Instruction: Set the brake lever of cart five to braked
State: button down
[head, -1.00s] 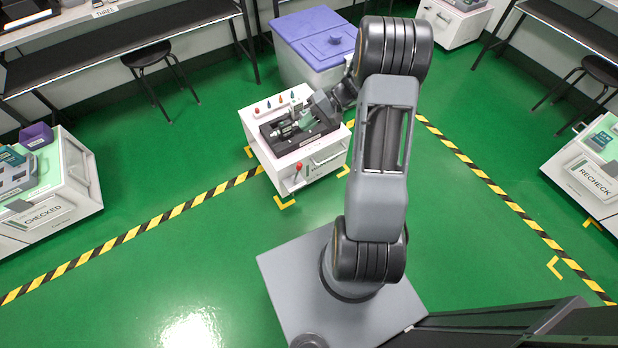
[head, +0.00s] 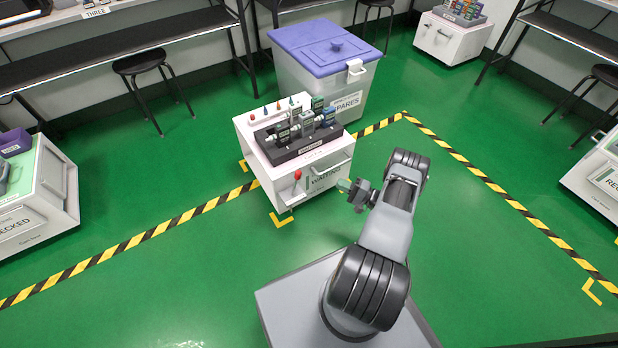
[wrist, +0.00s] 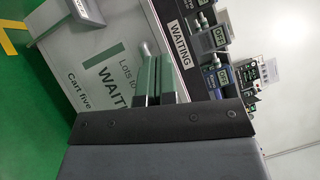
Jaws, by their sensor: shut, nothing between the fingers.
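Cart five (head: 272,177) is a white cart in the middle of the head view; its front label (wrist: 113,80) reads "Cart five" and "WAITING" in the wrist view. The brake lever (head: 297,176) has a red knob and stands on the left part of the cart's front in the head view. I cannot make out the red knob in the wrist view, nor tell the lever's setting. My gripper (head: 344,185) is shut and empty, in front of the cart's right side and apart from the lever. Its green-grey fingers (wrist: 158,78) show closed together in the wrist view.
A dark tray (head: 304,147) of several testers sits on the cart. A clear bin with a purple lid (head: 318,40) stands behind it. The cart stands by yellow corner marks (head: 283,219) and a striped line. Green floor (head: 180,270) is clear at the front left.

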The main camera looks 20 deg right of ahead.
jog(key=s+a+b+x, duration=0.2)
jog(key=x, duration=1.1)
jog(key=shift+r, duration=0.25)
jog(key=shift+s+r, duration=0.1)
